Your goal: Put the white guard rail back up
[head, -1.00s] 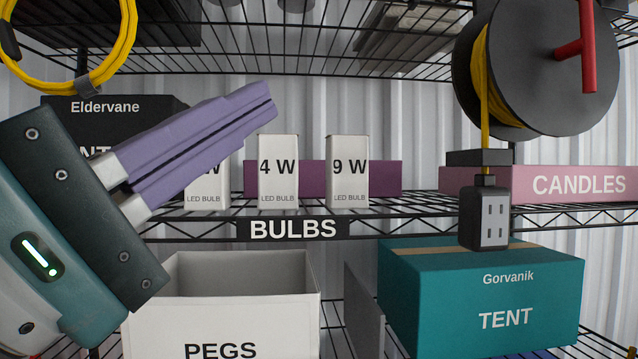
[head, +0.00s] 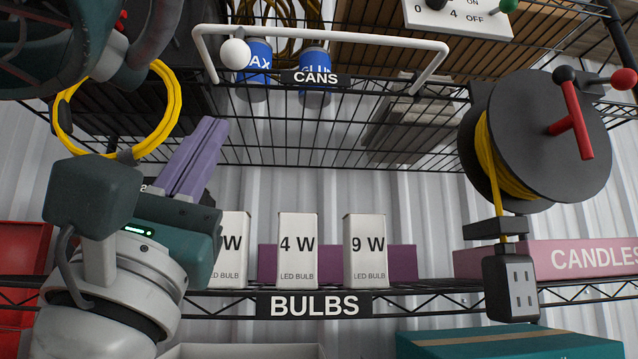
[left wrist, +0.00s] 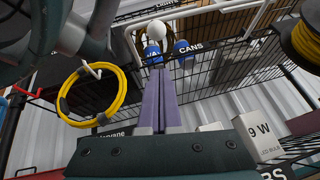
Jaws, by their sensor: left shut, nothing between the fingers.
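The white guard rail (head: 330,34) is at the front of the CANS shelf, at the top of the head view. Its long bar looks nearer to me than the shelf edge, so it seems tipped outward. A white ball (head: 235,53) shows by its left end. The rail is also in the left wrist view (left wrist: 215,9), with the ball (left wrist: 156,29) above my fingertips in the picture. My left gripper (head: 217,125) is shut and empty, with purple fingers pointing up below the rail's left end, apart from it. My right gripper is out of view.
Blue cans (head: 314,66) stand behind the rail. A yellow cable coil (head: 170,105) hangs close beside my left gripper. Bulb boxes (head: 297,250) stand on the shelf below. A cable reel (head: 545,130) hangs at right. The space before the shelves' middle looks free.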

